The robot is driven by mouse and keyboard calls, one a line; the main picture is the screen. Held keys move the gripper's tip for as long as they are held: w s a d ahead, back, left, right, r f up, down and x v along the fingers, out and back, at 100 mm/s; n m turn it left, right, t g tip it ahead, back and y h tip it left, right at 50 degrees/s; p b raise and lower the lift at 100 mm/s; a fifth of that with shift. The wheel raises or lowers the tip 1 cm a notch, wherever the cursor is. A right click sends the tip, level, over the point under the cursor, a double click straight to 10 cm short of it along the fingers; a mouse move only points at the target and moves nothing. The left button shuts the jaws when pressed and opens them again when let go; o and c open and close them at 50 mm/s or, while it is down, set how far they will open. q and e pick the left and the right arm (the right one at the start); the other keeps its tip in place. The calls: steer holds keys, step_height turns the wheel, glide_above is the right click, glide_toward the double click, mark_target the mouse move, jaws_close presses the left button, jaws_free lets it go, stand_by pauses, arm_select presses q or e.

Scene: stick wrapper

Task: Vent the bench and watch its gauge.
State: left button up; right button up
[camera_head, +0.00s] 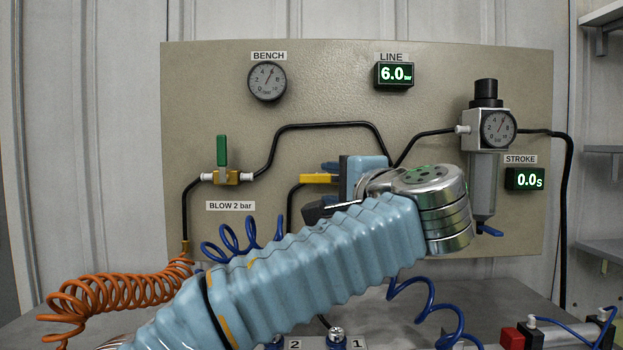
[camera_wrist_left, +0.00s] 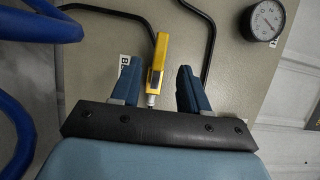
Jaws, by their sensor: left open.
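The bench gauge (camera_head: 267,81) is a round dial under the BENCH label; its needle points up and right, near 6. A dial also shows in the left wrist view (camera_wrist_left: 263,20). A yellow lever (camera_head: 316,178) on the panel is partly hidden by my left gripper. My left gripper (camera_head: 326,187) is open at this lever. In the left wrist view the yellow lever (camera_wrist_left: 157,62) stands between the two blue fingers (camera_wrist_left: 157,84), with gaps on both sides. A green-handled valve (camera_head: 222,155) above the BLOW 2 bar label has its handle upright. My right gripper is out of view.
The LINE display (camera_head: 394,75) reads 6.0 bar and the STROKE display (camera_head: 525,180) 0.0 s. A regulator with a dial (camera_head: 499,129) stands at right. Coiled orange (camera_head: 110,291) and blue hoses hang below. Small fittings sit on the bench at lower right.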

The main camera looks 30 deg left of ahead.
mark_target(315, 180)
arm_select(q)
steer(key=x, duration=0.8)
steer(key=shift+w+a+p, duration=0.1)
steer(key=shift+p, duration=0.25)
jaws_close()
